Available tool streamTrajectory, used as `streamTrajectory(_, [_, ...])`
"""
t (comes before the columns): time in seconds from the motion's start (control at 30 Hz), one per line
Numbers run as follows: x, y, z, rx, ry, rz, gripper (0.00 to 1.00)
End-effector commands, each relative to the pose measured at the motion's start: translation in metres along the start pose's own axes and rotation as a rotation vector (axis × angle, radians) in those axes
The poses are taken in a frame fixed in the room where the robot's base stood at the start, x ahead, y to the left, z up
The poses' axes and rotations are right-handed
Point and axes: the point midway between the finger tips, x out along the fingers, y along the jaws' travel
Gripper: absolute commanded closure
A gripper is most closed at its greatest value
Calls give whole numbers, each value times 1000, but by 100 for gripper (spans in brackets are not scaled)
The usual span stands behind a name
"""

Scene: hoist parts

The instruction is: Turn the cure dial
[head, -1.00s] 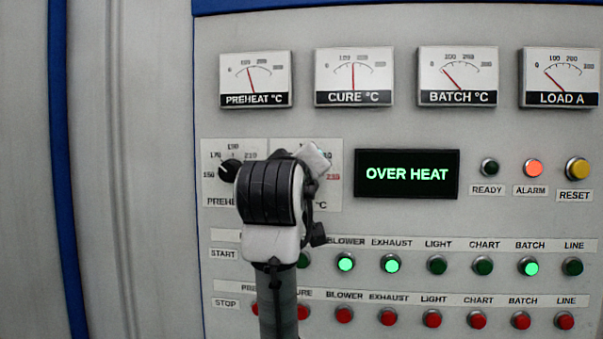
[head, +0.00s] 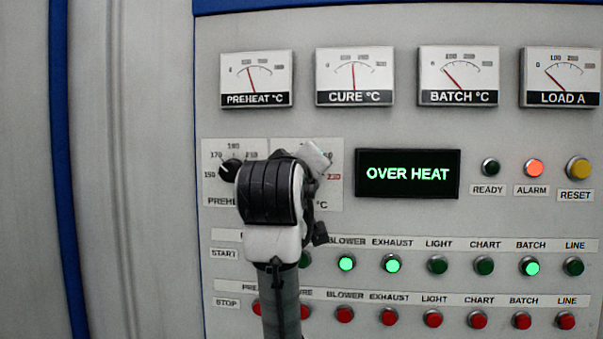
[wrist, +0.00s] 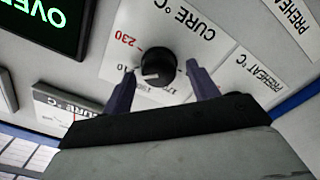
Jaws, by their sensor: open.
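The cure dial (wrist: 158,66) is a black knob on a white scale plate marked CURE °C, seen upside down in the wrist view. My gripper (wrist: 160,82) is open, with one finger on each side of the dial and visible gaps between them and the knob. I cannot tell how far the fingertips are from the panel. In the head view my gripper (head: 318,160) and wrist cover the dial, and only edges of the cure scale plate (head: 334,185) show. The cure gauge (head: 354,77) above has its needle near the middle.
The preheat dial (head: 229,170) is close on the left of my wrist. The display (head: 407,174) to the right reads OVER HEAT, and the alarm lamp (head: 534,168) is lit. Rows of start buttons (head: 392,264) and red stop buttons (head: 389,316) lie below.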

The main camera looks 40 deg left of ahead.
Motion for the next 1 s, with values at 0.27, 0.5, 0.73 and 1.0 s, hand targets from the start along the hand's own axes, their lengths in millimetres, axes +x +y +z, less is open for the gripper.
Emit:
streamTrajectory(0.27, [-26,-1,2,0,3,4,41])
streamTrajectory(0.5, [-85,-1,2,1,5,5,41])
streamTrajectory(0.73, [-122,-2,-2,3,11,0,41])
streamTrajectory(1.0, [-136,-1,-1,2,6,1,41])
